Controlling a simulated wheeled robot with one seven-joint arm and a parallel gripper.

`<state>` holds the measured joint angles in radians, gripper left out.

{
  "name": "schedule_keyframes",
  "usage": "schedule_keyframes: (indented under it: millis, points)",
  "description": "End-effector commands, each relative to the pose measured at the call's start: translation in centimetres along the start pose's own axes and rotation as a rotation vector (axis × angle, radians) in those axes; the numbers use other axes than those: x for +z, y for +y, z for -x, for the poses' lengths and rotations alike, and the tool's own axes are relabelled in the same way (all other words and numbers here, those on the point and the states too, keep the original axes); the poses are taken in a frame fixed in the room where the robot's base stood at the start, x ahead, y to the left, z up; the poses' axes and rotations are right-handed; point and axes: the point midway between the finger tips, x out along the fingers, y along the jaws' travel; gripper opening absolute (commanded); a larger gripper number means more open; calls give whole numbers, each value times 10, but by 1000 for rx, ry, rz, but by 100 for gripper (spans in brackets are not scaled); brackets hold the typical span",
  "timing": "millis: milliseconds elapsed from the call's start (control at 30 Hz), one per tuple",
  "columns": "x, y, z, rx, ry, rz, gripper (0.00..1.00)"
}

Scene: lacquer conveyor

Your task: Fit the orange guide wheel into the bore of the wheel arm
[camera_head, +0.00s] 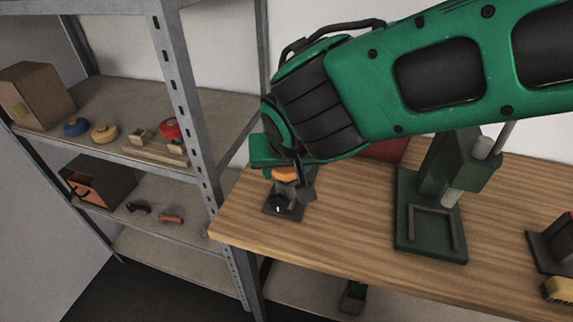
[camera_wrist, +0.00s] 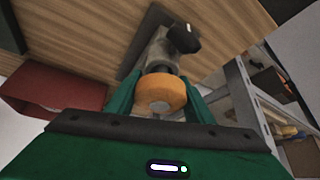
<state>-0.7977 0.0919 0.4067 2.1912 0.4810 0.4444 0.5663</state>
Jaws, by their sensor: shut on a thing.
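My gripper (camera_head: 285,177) is shut on the orange guide wheel (camera_head: 285,173). In the wrist view the orange wheel (camera_wrist: 160,97) sits between the two green fingers (camera_wrist: 160,100), its round face towards the camera. The wheel arm (camera_head: 287,188) stands on a dark base plate (camera_head: 283,208) near the left end of the wooden table. In the wrist view the wheel arm (camera_wrist: 172,45) is directly beyond the wheel, with a grey part close behind it. Whether the wheel touches the arm or has entered the bore is hidden.
A green press-like fixture (camera_head: 432,225) stands right on the table (camera_head: 340,225); a red bin (camera_wrist: 50,105) is behind my arm. A metal shelf (camera_head: 110,92) at left holds a blue wheel (camera_head: 76,127), a yellow wheel (camera_head: 104,132) and a red wheel (camera_head: 169,128). The table front is clear.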

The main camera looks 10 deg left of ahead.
Motion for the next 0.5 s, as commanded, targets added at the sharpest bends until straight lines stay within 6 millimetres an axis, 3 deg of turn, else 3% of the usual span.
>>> schedule_keyframes:
  millis: [233,267,333,500]
  points:
    - [2,0,-4,0,1,0,22]
    - [2,0,-4,-1,1,0,52]
    - [2,0,-4,-1,1,0,69]
    - [2,0,-4,-1,1,0,69]
